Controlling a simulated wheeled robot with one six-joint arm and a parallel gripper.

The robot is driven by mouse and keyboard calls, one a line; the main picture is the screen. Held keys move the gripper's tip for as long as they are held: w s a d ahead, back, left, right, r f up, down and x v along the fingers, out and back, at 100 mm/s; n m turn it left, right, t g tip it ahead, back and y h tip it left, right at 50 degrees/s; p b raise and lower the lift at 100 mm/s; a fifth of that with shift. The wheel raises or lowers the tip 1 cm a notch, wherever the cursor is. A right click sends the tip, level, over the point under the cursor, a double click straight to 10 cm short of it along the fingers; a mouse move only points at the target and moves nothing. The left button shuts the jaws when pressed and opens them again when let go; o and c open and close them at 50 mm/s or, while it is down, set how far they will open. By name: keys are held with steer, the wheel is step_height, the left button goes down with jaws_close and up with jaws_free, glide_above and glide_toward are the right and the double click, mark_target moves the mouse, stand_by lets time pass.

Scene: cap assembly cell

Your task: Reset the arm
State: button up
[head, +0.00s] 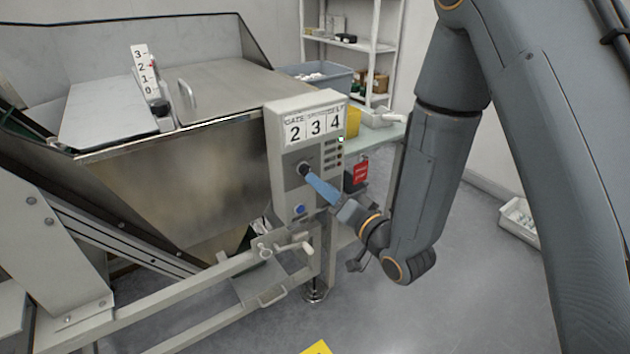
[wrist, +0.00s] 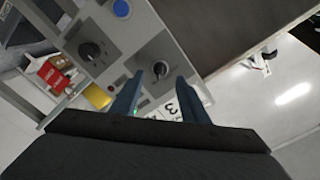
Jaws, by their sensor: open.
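My gripper (head: 313,182) is at the front of the grey control box (head: 285,125), its blue fingers pointing at a dark knob (head: 302,168) on the panel. In the wrist view my gripper (wrist: 159,84) is open, with its fingers apart on either side of the knob (wrist: 160,68). I cannot tell whether a finger touches it. The wrist view also shows a second dark knob (wrist: 90,50) and a blue button (wrist: 121,8). My arm is stretched out from the right.
A metal hopper (head: 190,165) with a numbered scale (head: 144,70) stands left of the box. A pale rail with a handle (head: 290,247) runs below. Shelving (head: 380,50) stands behind.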

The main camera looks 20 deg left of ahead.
steer(key=shift+v, duration=1.15)
steer(key=shift+w, duration=0.1)
steer(key=d+g+h+p, duration=0.35)
steer(key=d+h, duration=0.75)
steer(key=d, duration=0.9)
steer(key=s+d+r+g+h+p, duration=0.1)
steer(key=s+d+r+g, duration=0.1)
steer(key=s+d, duration=0.2)
steer(key=s+d+r+g+h+p, duration=0.1)
steer(key=s+d+r+g, duration=0.1)
steer(key=s, duration=0.7)
steer(key=s+d+r+g+p, duration=0.2)
steer(key=s+d+r+g, duration=0.1)
steer(key=s+d+g, duration=0.1)
steer(key=s+d, duration=0.1)
steer(key=s, duration=0.1)
steer(key=shift+s+d+m+h, duration=0.35)
steer(key=shift+s+m+h, duration=0.05)
stand_by(2.5)
